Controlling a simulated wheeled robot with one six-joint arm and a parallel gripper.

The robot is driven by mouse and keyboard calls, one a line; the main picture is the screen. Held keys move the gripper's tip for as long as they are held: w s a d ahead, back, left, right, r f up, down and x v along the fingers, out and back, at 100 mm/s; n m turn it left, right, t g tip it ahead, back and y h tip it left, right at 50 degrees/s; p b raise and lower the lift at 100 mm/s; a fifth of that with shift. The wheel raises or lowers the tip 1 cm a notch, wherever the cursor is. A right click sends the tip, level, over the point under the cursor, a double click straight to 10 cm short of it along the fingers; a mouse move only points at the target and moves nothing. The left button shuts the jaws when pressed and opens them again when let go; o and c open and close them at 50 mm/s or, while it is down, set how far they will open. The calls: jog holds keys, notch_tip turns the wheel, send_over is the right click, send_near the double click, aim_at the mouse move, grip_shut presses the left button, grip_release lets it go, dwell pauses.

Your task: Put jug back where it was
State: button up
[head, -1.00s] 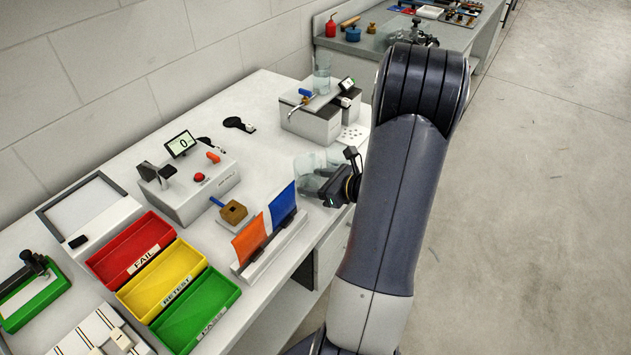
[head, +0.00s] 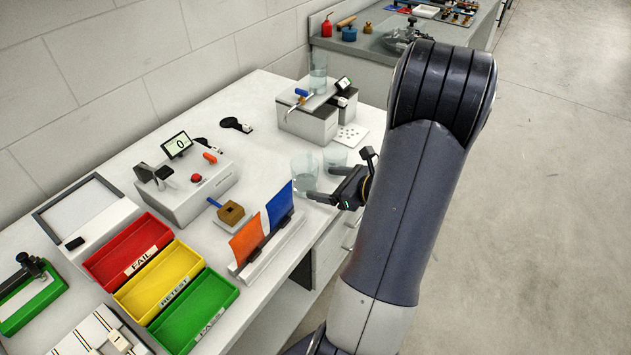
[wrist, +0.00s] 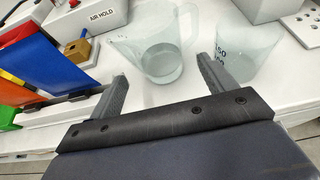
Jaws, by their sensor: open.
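The clear jug (wrist: 158,50), with a spout and a handle, stands upright on the white bench top in the wrist view. It holds some clear liquid. In the head view it is the left of two glass vessels (head: 304,174) near the bench's front edge. My gripper (head: 328,184) is open and empty, just to the right of the jug. In the wrist view my gripper's two fingers (wrist: 168,78) point toward the jug, whose base lies just beyond them, apparently apart from it.
A clear marked beaker (wrist: 246,50) stands close to the right of the jug. An orange and blue panel rack (head: 272,240) stands to the left. Behind is a grey box station (head: 310,122) with a glass vessel (head: 318,75) on top. Bare bench lies left of the jug.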

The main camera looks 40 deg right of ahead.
jog(key=v, duration=0.7)
